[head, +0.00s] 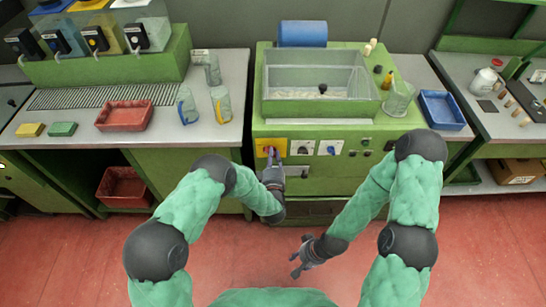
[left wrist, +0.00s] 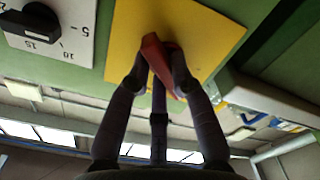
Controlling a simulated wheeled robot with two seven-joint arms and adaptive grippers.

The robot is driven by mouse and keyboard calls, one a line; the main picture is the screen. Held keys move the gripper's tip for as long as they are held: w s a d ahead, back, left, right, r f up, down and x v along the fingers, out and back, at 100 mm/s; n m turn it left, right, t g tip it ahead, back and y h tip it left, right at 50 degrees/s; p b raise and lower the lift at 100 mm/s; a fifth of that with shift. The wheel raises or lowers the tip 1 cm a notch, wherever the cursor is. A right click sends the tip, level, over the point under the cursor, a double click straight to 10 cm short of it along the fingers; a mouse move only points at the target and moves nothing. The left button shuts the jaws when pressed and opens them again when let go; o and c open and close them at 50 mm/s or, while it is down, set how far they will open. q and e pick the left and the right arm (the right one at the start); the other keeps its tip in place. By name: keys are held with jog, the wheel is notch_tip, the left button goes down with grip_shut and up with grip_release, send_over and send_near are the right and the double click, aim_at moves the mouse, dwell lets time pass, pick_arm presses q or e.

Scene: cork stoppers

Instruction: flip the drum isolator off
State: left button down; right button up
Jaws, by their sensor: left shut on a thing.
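The drum isolator is a red handle (left wrist: 157,52) on a yellow plate (left wrist: 205,28), set in the green machine's front panel. In the head view the yellow plate (head: 262,146) is at the left of the panel, partly covered by my gripper. My left gripper (head: 271,158) reaches up to it. In the left wrist view its fingers (left wrist: 158,75) are closed on both sides of the red handle, which sits tilted between them. My right gripper (head: 297,263) is low in front of the machine, over the red floor, with its fingers apart and empty.
A black dial on a white plate (head: 301,148) sits just right of the yellow plate, with another dial plate (head: 330,148) and small buttons (head: 366,142) beyond. A clear tank (head: 318,80) tops the machine. Glasses (head: 220,105) stand on the left bench. The floor in front is clear.

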pick_arm(q)
jog(key=shift+a+r+n+b, duration=0.1)
jog(key=shift+n+b, duration=1.15)
jog(key=shift+n, duration=0.7)
jog(key=shift+a+n+b, duration=0.1)
jog(key=shift+n+b, duration=1.15)
jog(key=shift+n, duration=0.7)
jog(key=c, duration=1.1)
grip_release()
jog(key=s, duration=1.2)
